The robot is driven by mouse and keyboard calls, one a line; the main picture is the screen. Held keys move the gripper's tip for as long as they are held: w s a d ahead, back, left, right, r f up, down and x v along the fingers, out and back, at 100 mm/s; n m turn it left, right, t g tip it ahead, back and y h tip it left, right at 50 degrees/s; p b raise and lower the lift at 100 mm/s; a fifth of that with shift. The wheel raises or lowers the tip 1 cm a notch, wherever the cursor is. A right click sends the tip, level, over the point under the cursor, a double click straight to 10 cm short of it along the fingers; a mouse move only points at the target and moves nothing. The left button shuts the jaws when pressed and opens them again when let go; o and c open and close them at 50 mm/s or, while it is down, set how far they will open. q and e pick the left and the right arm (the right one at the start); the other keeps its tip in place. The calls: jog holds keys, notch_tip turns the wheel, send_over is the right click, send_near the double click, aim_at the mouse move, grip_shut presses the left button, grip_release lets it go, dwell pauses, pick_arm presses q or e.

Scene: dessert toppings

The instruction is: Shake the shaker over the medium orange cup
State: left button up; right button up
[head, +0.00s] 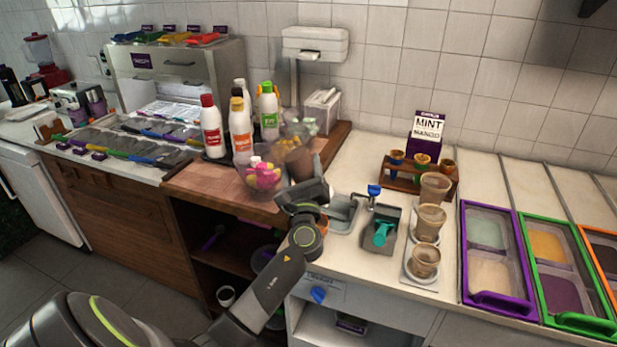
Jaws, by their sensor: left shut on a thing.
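My left gripper (306,190) is over the right end of the wooden counter, partly hidden by its own wrist. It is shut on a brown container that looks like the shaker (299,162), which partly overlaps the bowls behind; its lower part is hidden. Three tan-orange cups stand in a row on a pale tray (409,271) to the right. They look biggest at the back (435,187) and smallest at the front (425,262); the middle one looks like the medium orange cup (431,222). The shaker is well left of the cups. My right gripper is not in view.
A clear bowl (262,180) of colourful balls and several bottles (240,131) stand left of my gripper. A sink (341,215), a grey holder with a teal scoop (381,235) and a wooden cone rack (415,178) lie towards the cups. Purple and green topping bins (487,299) (580,320) are farther right.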

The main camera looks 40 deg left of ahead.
aim_at(302, 151)
pick_arm(q)
jog(key=shift+r, duration=0.1)
jog(key=shift+r+p, duration=3.7)
jog(key=shift+r, duration=0.3)
jog(key=shift+f, duration=0.1)
notch_tip(302, 151, down, 8)
jog(key=b, duration=0.7)
jog(key=shift+f+b, duration=0.1)
jog(key=shift+b, duration=0.3)
jog(key=shift+a+r, duration=0.1)
jog(key=shift+r, duration=0.15)
